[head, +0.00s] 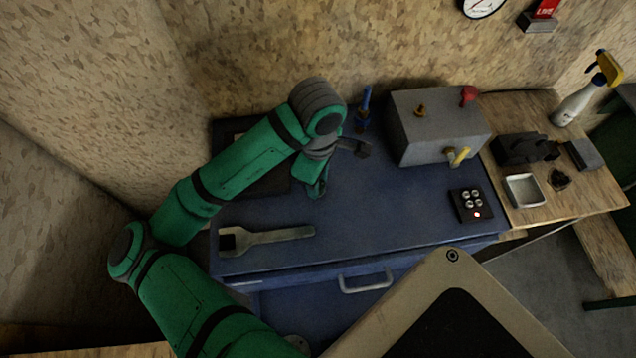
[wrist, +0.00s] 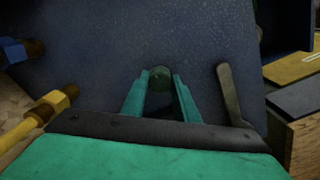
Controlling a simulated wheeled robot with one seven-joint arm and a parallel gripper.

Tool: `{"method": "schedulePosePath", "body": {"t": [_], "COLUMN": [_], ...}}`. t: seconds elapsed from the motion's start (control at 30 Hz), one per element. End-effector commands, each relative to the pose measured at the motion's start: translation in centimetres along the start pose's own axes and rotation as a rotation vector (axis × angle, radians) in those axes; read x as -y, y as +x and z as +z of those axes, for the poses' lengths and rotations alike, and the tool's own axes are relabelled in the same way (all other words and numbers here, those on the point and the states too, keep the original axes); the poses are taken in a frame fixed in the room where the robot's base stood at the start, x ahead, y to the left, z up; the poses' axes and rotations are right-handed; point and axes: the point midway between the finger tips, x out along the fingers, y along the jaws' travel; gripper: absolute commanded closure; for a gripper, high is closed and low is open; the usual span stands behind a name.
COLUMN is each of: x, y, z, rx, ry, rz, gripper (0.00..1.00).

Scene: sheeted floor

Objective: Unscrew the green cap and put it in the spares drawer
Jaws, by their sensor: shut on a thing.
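My gripper (head: 318,187) hangs over the left part of the blue bench top, near its back. In the wrist view my gripper (wrist: 160,85) has its two teal fingers closed on a small, round, dark green cap (wrist: 159,76). I cannot tell whether the cap is still on a threaded part. The cap is hidden in the head view. The drawer front with its pale handle (head: 366,283) is on the bench's front side, below the top; its inside is not visible in the head view.
A grey box (head: 430,125) with a red knob, a brass fitting and a yellow handle stands at the back right. A blue-handled fitting (head: 363,112) is left of it. A wrench (head: 268,237) lies at the front left; a button panel (head: 470,204) sits right. The middle top is clear.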

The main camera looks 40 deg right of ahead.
Motion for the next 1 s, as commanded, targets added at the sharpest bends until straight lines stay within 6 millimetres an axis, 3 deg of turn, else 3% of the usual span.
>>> {"method": "schedulePosePath", "body": {"t": [0.2,0.5,0.53,0.6,0.8,0.87,1.0], "x": [0.02,0.06,0.07,0.07,0.07,0.08,0.07], "y": [0.00,0.01,0.01,0.01,0.01,0.01,0.01], "z": [0.00,-0.06,-0.06,-0.07,-0.08,-0.08,-0.08], "rx": [0.001,0.001,0.001,0.001,0.001,0.001,0.001], "ry": [-0.190,-0.219,-0.219,-0.219,-0.218,-0.218,-0.217], "rz": [0.000,0.000,0.000,0.000,0.000,0.000,0.000], "gripper": [0.96,0.96,0.66,0.51,0.51,0.57,0.57]}}
